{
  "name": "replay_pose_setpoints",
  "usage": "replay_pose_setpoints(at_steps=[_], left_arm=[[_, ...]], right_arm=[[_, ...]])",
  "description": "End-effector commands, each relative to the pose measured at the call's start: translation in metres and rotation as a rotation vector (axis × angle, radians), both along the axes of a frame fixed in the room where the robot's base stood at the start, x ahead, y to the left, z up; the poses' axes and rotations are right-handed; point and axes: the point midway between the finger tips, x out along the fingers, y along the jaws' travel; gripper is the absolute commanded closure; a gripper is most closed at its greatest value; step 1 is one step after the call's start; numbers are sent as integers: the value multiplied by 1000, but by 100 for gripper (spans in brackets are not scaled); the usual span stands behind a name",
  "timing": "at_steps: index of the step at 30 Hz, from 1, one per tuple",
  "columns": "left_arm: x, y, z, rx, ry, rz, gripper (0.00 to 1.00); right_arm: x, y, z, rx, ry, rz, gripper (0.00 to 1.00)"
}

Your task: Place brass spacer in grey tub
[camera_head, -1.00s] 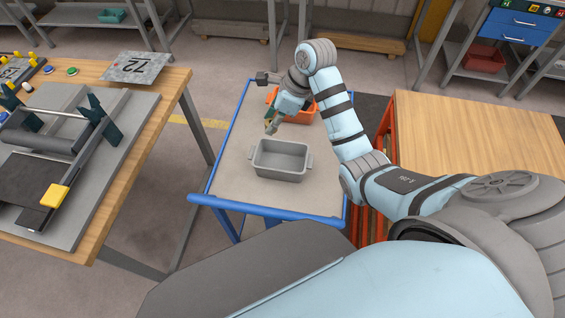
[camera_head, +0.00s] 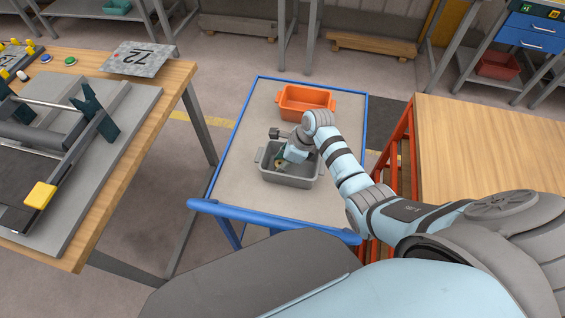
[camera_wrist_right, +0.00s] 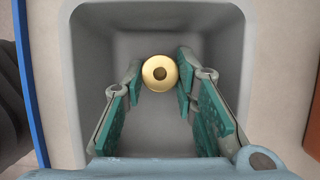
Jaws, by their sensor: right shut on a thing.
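The spacer is hard to make out there. My left gripper is not in view.
An orange tub (camera_head: 306,101) sits behind the grey tub on the cart top (camera_head: 245,135). A wooden bench with a bending machine (camera_head: 75,140) is at left. A wooden table (camera_head: 490,140) is at right. The cart top around the tubs is clear.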

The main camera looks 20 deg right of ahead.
Motion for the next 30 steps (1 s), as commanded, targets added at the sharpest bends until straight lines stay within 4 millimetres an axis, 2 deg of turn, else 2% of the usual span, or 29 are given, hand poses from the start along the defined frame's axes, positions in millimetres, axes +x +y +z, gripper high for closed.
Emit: replay_pose_setpoints(at_steps=[1, 4, 7, 13, 16, 20, 27, 30], left_arm=[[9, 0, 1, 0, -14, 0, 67], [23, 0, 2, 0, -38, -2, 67], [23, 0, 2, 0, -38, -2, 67], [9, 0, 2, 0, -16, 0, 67], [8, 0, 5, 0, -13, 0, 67], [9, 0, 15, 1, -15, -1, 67], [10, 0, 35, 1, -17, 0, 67], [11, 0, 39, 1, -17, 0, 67]], right_arm=[[0, 0, 0, 0, 0, 0, 69], [0, 0, 1, 0, 0, 0, 54], [0, 0, 1, -1, 1, 0, 54], [0, -1, 2, -1, 1, 0, 54], [-1, -3, 8, -2, -1, -1, 54], [-6, -9, 28, -2, -1, 0, 54], [-18, -26, 82, -2, -1, 0, 54], [-23, -32, 99, -1, -2, 0, 54]])
